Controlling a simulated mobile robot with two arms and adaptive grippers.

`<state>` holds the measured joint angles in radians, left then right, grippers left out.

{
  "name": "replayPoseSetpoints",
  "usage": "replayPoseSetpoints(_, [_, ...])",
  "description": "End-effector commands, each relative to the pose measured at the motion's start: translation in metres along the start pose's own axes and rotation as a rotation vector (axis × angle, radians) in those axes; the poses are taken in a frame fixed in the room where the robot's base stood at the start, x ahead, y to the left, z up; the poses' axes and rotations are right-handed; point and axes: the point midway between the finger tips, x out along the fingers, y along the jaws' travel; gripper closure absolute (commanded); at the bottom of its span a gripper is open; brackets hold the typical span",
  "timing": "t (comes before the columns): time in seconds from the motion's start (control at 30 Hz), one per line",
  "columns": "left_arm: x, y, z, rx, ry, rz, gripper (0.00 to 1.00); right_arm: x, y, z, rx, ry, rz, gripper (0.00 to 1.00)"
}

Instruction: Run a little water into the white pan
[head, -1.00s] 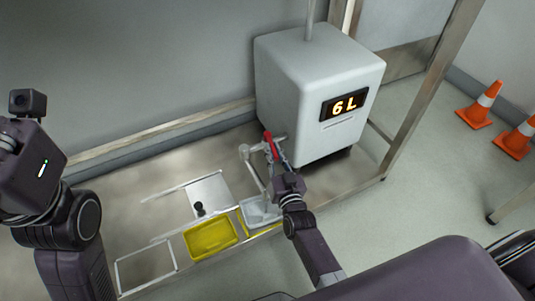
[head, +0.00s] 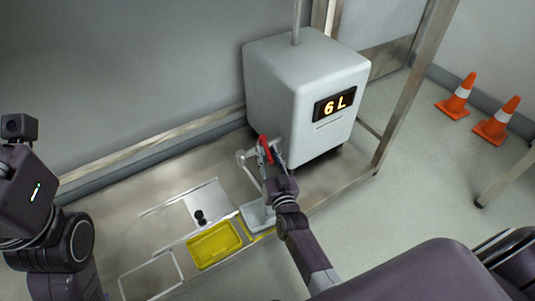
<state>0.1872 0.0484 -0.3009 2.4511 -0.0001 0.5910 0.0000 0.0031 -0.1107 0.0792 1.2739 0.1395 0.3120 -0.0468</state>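The white pan (head: 256,217) sits on the bench below the tap, partly hidden by my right arm. A pale grey tap (head: 245,160) stands in front of the white tank (head: 300,85), and a red lever (head: 265,148) shows at its top. My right gripper (head: 273,155) is at the red lever, with its grey fingers just beside or around it. Whether they are shut on it cannot be told at this size. No water stream can be made out. My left arm is at the left edge, with its gripper out of view.
The tank's display (head: 334,104) reads 6 L. A yellow tray (head: 214,246) lies left of the pan, near a pale plate (head: 213,193) with a black knob (head: 200,216). Two orange cones (head: 457,97) stand on the floor at the right.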

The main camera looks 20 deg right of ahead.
Motion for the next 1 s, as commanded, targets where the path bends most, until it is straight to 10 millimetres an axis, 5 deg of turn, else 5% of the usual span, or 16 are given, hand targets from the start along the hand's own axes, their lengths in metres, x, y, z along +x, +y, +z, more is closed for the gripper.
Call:
replayPoseSetpoints(0.23, [0.001,0.000,-0.001,0.001,0.006,0.001,1.00,-0.012,0.001,0.002,0.000,-0.004,0.001,0.70])
replayPoseSetpoints(0.63, [0.001,0.000,-0.001,0.001,0.004,0.001,1.00,-0.068,0.000,0.001,-0.001,-0.001,0.000,0.70])
replayPoseSetpoints(1.0, [0.001,0.000,-0.001,0.001,0.004,0.001,1.00,-0.075,0.000,0.000,0.000,0.000,-0.001,0.70])
